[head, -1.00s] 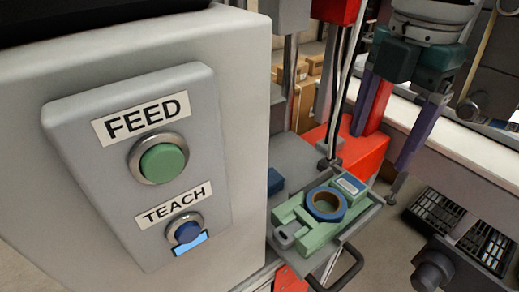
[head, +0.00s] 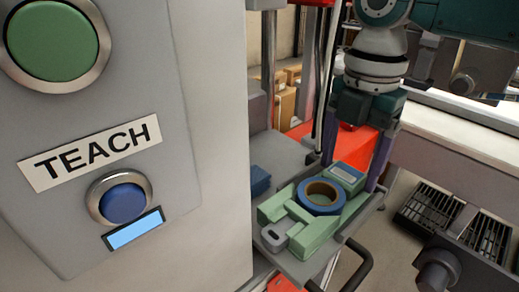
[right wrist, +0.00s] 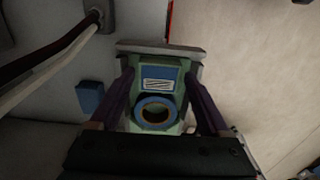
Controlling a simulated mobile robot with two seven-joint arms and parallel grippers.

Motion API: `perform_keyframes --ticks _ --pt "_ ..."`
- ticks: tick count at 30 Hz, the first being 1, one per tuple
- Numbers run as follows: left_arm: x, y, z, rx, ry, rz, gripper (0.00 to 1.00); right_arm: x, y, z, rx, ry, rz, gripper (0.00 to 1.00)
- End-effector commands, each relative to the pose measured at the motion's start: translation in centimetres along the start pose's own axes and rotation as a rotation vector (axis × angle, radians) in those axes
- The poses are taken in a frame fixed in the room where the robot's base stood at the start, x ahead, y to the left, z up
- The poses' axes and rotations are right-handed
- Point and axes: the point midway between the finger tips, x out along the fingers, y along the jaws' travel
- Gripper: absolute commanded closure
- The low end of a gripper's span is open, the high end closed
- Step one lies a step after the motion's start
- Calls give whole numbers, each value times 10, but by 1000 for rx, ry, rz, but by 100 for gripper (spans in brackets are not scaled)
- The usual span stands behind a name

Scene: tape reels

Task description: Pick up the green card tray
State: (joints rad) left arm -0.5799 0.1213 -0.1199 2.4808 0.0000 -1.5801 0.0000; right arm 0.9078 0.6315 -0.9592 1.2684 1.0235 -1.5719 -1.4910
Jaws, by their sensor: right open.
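The green card tray (head: 311,236) lies on a grey shelf beside the machine; it also shows in the right wrist view (right wrist: 180,108). A blue-rimmed tape reel (head: 320,196) with a tan ring lies flat on it. A blue block with a pale label (head: 347,175) sits at its far end. My right gripper (head: 352,172) is open, pointing down over the far end of the tray. In the right wrist view its purple fingers (right wrist: 158,85) lie on either side of the tray, apart from each other. Whether they touch it I cannot tell. My left gripper is out of view.
The machine panel with a green button (head: 52,40) and a blue TEACH button (head: 123,199) fills the left. A small blue block (head: 260,180) lies left of the tray. A dark handle (head: 355,262) juts out at the shelf's front. Black slotted trays (head: 440,215) sit lower right.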

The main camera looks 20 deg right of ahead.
Motion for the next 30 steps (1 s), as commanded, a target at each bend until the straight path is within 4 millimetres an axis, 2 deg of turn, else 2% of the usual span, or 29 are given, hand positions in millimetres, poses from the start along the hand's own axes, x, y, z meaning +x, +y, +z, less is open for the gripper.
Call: perform_keyframes --ticks 3,10,30 --pt "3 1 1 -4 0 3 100 9 0 0 0 -1 0 20" --pt "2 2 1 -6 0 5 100 9 0 0 0 -1 1 22" --pt "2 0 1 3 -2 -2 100 8 0 0 0 -1 1 98"
